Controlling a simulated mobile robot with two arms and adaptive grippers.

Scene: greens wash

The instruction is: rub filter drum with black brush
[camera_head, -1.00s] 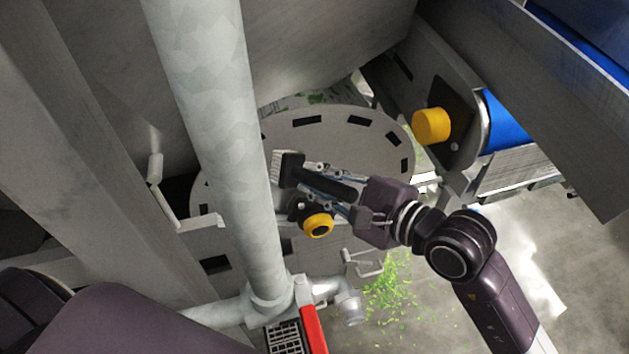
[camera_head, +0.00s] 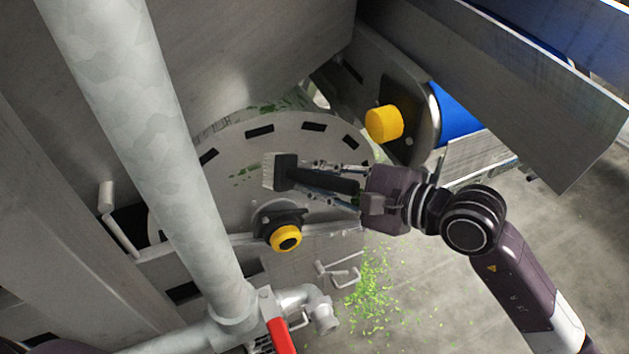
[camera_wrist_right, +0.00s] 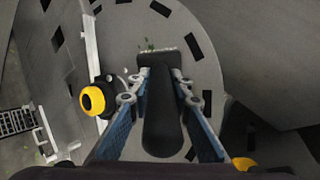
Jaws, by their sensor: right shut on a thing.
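The filter drum (camera_head: 225,197) is a large grey disc with dark slots near its rim, and green bits cling to its face. It also fills the middle of the right wrist view (camera_wrist_right: 200,65). My right gripper (camera_head: 312,182) is shut on the black handle of the black brush (camera_head: 287,173). The brush's pale bristles (camera_head: 269,171) lie over the drum's face, left of the gripper. I cannot tell whether they touch it. In the right wrist view the brush (camera_wrist_right: 162,115) points away between the two blue-sided fingers. My left gripper is not in view.
A yellow-capped bearing (camera_head: 286,238) sits just below the brush. A yellow knob (camera_head: 384,123) is at the upper right. A thick grey pipe (camera_head: 150,130) crosses on the left, above a red handle (camera_head: 280,336). Green scraps (camera_head: 370,290) litter the floor.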

